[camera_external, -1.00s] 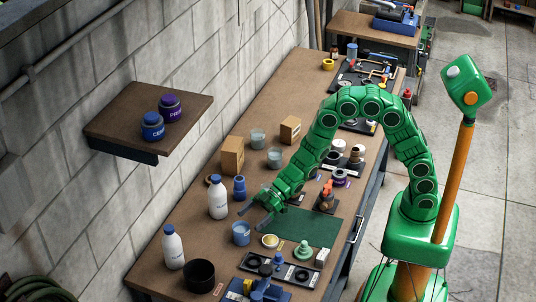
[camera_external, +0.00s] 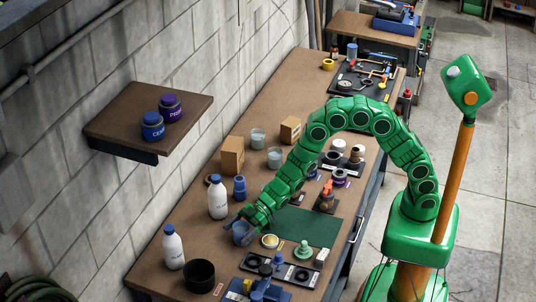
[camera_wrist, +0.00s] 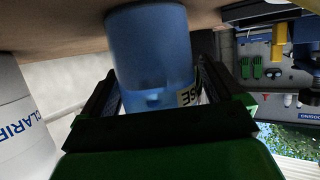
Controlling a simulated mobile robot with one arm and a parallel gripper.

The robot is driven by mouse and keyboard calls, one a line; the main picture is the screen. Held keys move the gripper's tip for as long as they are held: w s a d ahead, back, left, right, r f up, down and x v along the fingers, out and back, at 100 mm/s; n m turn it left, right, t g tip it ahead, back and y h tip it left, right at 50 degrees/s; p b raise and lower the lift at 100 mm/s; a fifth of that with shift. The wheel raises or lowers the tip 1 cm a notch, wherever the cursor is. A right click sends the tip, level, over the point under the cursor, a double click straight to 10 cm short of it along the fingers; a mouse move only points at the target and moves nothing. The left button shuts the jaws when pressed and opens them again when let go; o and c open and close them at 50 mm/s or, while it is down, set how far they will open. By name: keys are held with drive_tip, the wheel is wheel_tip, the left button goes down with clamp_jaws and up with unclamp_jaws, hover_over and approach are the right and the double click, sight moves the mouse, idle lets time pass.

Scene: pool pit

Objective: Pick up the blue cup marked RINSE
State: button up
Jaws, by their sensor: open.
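The blue cup (camera_external: 241,237) stands upright on the workbench (camera_external: 190,232), between a white bottle and a green mat. In the wrist view the blue cup (camera_wrist: 150,45) appears large, with a label ending in "SE" partly visible near its right edge. My gripper (camera_external: 236,222) is at the cup, its fingers reaching around the upper part. In the wrist view my gripper's fingers (camera_wrist: 158,92) are open, one on each side of the cup. A narrow gap shows beside it; contact cannot be made out.
White bottles stand close by (camera_external: 218,203) and at the near left (camera_external: 173,249); one with "CLARIF" lettering (camera_wrist: 25,125) shows in the wrist view. A second blue object (camera_external: 239,188) stands behind. A black bowl (camera_external: 199,275) is in front. The green mat (camera_external: 310,228) is mostly clear.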

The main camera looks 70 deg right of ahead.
drive_tip(key=shift+w+a+f, duration=0.1)
drive_tip(key=c, duration=1.1)
drive_tip(key=shift+c, duration=0.2)
